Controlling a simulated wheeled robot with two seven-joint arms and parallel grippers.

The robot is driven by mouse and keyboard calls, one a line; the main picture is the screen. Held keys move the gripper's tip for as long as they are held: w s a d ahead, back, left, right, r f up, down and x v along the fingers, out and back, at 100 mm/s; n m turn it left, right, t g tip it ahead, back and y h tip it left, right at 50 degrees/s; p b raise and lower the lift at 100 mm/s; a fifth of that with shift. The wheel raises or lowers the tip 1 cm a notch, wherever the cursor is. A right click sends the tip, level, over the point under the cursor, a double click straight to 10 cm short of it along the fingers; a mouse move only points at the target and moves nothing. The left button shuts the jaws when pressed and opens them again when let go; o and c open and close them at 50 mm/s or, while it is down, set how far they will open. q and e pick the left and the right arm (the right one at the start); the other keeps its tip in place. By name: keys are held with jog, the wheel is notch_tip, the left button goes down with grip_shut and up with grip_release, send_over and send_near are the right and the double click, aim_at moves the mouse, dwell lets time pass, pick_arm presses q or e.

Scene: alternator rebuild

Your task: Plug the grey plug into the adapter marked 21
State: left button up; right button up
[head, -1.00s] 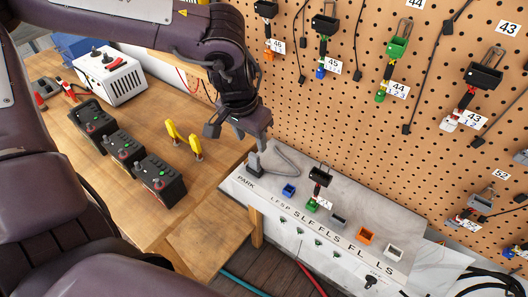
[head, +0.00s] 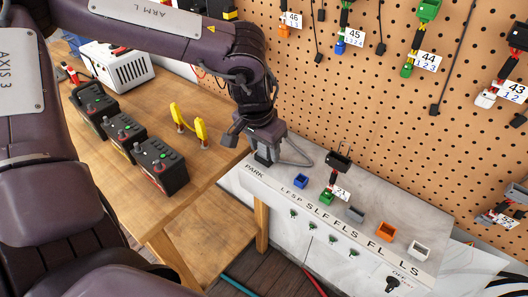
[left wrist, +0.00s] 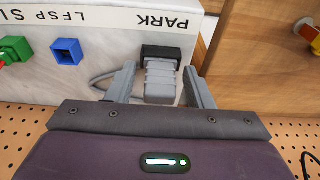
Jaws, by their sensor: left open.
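The grey plug (left wrist: 160,82) sits in a black holder (left wrist: 161,52) at the PARK end of the grey test bench, its grey cable curving beside it. My left gripper (left wrist: 159,70) is open, with one finger on each side of the plug and gaps visible. In the head view, the left gripper (head: 264,142) is at the PARK corner and mostly hides the plug. The adapter marked 21 (head: 340,160) stands on the bench, with a black housing on top, red and dark wires, and a green connector (head: 327,198) at the green socket. My right gripper is in neither view.
The bench top (head: 290,205) also carries blue (head: 300,181), grey (head: 355,214), orange (head: 386,231) and white (head: 418,250) sockets. A pegboard (head: 380,110) with hanging adapters rises behind. A wooden table (head: 205,175) at left holds black boxes and yellow-handled parts.

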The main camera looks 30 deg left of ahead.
pick_arm(q)
jog(key=shift+s, duration=0.1)
jog(key=c, duration=0.4)
jog(key=shift+c, duration=1.2)
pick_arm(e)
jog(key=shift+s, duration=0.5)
pick_arm(q)
jog(key=shift+r, duration=0.15)
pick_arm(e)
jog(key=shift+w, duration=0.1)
